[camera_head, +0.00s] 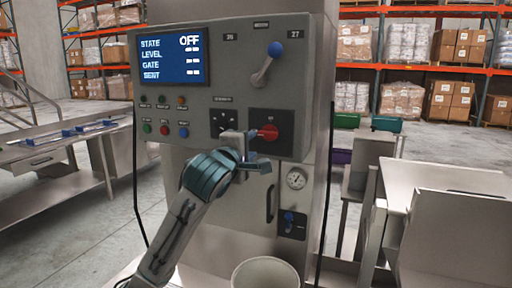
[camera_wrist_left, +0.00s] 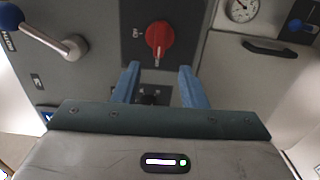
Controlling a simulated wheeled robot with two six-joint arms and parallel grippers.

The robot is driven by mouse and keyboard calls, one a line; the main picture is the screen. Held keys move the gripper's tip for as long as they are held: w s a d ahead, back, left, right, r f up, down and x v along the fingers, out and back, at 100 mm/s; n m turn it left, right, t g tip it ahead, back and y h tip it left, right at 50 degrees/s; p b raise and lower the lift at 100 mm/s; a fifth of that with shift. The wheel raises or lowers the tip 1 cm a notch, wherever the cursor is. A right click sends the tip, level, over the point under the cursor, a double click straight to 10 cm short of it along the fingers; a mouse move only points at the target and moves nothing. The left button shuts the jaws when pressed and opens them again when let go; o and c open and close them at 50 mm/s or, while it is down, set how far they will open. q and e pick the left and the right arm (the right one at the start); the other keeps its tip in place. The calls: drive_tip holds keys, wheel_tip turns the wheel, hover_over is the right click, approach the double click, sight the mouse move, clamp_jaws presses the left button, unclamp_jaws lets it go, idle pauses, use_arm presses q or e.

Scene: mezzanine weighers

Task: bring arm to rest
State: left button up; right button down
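My left arm comes up from the bottom left in the head view. Its gripper (camera_head: 260,150) is in front of the grey control panel (camera_head: 205,100), close to the red rotary knob (camera_head: 268,132). In the left wrist view the two blue fingers (camera_wrist_left: 160,88) are apart with nothing between them. The red knob also shows there (camera_wrist_left: 159,38), just beyond the fingertips and apart from them. The screen (camera_head: 172,57) reads STATE OFF, with LEVEL, GATE and SENT lines below. My right gripper does not show.
A blue-knobbed lever (camera_head: 265,66) is at the panel's upper right. A gauge (camera_head: 296,179) and a small blue handle (camera_head: 290,218) are lower. A white bucket (camera_head: 265,274) stands below. Steel hoppers (camera_head: 450,225) are at right, a bench (camera_head: 50,150) at left.

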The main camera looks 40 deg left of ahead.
use_arm(q)
drive_tip(key=shift+s+d, duration=0.2)
drive_tip(key=shift+s, duration=0.5)
